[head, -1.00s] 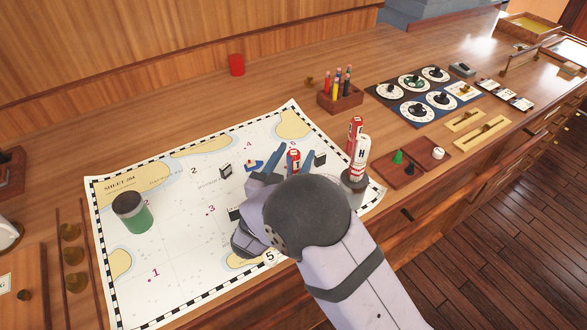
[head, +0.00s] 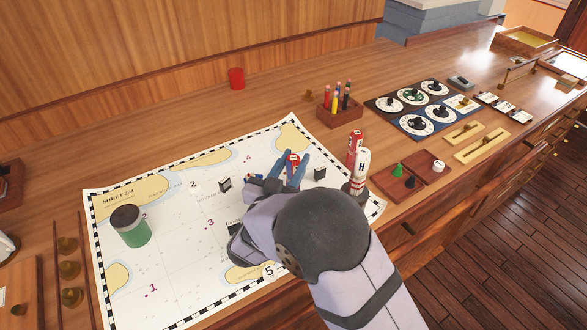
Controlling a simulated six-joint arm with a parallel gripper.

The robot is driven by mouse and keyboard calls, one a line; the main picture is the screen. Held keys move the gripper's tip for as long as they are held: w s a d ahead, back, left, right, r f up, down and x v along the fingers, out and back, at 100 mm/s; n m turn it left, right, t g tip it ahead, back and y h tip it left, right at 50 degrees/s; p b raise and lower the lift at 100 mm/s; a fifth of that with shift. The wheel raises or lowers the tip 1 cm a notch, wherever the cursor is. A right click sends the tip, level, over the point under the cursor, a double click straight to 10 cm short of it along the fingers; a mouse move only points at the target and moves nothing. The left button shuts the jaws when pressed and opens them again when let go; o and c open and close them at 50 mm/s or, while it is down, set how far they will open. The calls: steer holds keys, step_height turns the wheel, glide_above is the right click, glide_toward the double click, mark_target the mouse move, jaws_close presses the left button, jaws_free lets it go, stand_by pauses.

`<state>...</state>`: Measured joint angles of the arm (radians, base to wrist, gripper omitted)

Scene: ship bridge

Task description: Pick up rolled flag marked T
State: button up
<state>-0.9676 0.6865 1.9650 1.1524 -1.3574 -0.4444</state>
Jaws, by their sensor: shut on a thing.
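A red rolled flag (head: 293,159) with a small white label on its top stands between the blue fingers of my gripper (head: 289,168) over the chart. My gripper is shut on it; the letter is too small to read surely. My wrist and arm hide its lower part, so I cannot tell whether it touches the chart. Two other rolled flags stand together to the right: a white one marked H (head: 361,168) and a red one (head: 355,146) behind it.
The chart (head: 165,282) lies under my arm. A green cup-like thing with a dark top (head: 131,227) stands at its left. Small dark blocks (head: 320,174) lie near my gripper. A pencil box (head: 340,110), dial panels (head: 411,104) and a brown tray (head: 409,182) lie farther right.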

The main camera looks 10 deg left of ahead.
step_height(320, 180, up, 7)
steer(key=shift+r+b, duration=0.15)
steer(key=shift+b, duration=0.5)
